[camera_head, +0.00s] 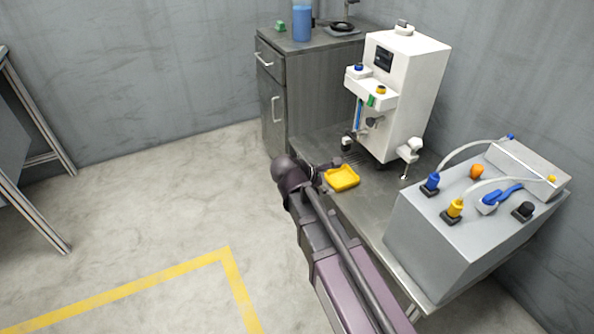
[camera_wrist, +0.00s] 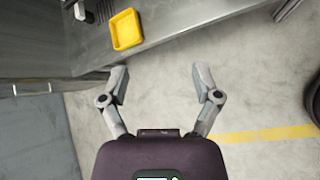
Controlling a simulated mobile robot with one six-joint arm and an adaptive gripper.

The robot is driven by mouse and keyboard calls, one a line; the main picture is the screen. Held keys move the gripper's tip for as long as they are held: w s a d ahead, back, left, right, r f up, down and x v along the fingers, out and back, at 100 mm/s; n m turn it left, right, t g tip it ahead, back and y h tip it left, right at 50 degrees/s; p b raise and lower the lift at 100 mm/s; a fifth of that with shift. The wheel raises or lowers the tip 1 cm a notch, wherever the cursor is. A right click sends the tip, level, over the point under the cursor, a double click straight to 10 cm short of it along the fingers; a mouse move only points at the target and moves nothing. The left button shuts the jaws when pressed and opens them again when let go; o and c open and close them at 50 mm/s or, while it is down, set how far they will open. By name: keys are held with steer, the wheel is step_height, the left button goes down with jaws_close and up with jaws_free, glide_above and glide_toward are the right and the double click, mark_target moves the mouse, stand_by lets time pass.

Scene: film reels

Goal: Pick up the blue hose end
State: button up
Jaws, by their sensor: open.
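The blue hose end (camera_head: 431,182) stands upright in a dark socket on the top left of the grey box (camera_head: 425,245) in the head view. A pale hose arcs from it to a small blue fitting at the box's back. It is not visible in the wrist view. My gripper (camera_wrist: 160,78) is open and empty, with bare floor between its fingers. In the head view my gripper (camera_head: 318,177) is beside the yellow tray, left of the grey box and well apart from the hose end.
A yellow hose end (camera_head: 454,208) stands in front of the blue one. A blue lever (camera_head: 502,195), orange knob (camera_head: 476,172) and black knob (camera_head: 523,211) share the box top. The yellow tray (camera_wrist: 126,29) and a white machine (camera_head: 408,90) stand on the metal bench (camera_head: 364,212).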

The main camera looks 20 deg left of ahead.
steer(key=s+d+f+m+g+y, duration=0.2)
steer(key=s+d+m, duration=0.1)
steer(key=d+m, duration=0.4)
steer(key=s+d+f+m+g+y, duration=0.2)
steer(key=d+m, duration=0.6)
steer(key=d, duration=0.4)
steer(key=s+d+f+m+g+y, duration=0.1)
steer(key=s+d+f+m+g, duration=0.1)
steer(key=s+d+m+g, duration=0.2)
steer(key=shift+s+d+f+m+y, duration=0.2)
steer(key=shift+d+m+y, duration=0.2)
steer(key=shift+d+m, duration=1.95)
steer(key=shift+d+n, duration=0.55)
steer(key=c, duration=0.3)
steer(key=shift+c, duration=0.2)
